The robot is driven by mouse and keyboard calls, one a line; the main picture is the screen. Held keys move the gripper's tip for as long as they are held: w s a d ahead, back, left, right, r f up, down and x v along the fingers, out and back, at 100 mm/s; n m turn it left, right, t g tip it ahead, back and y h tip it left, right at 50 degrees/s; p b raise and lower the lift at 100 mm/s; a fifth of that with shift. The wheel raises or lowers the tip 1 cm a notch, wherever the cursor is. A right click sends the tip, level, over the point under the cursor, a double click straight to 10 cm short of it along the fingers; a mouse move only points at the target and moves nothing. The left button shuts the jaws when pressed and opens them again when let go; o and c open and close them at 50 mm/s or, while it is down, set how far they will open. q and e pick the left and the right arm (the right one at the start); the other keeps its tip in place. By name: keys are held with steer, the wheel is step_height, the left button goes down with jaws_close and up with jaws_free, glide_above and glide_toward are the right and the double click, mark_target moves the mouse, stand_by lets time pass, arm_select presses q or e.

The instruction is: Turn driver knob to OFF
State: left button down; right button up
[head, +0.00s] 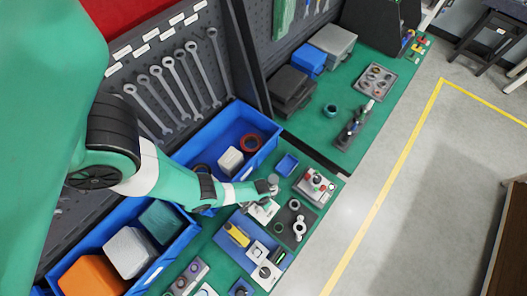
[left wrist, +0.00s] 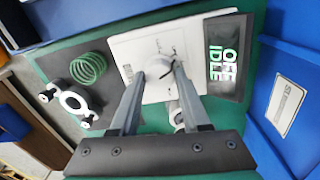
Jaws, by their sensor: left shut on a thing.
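The driver is a white panel (left wrist: 125,50) with a round white knob (left wrist: 158,68) near its middle, seen in the left wrist view. Dark marks show beside the knob, too small to read. A dark display (left wrist: 228,60) on its right shows green text that looks like "OFF" and "IDLE". My left gripper (left wrist: 161,76) is shut on the knob, one finger on each side. In the head view, my left gripper (head: 264,188) is over the white driver panel (head: 262,211); the knob is not clear there. My right gripper is in neither view.
A green coil (left wrist: 88,68) and a white ring-shaped part (left wrist: 72,102) lie beside the panel. Blue bins (head: 205,140) stand behind, below a wrench board (head: 170,90). A blue tray (head: 222,240) with small parts lies in front. Another green mat area (head: 330,95) is farther back.

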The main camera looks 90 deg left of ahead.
arm_select(q)
steer(key=shift+n, duration=1.2)
steer(key=shift+c, duration=1.9)
jaws_free()
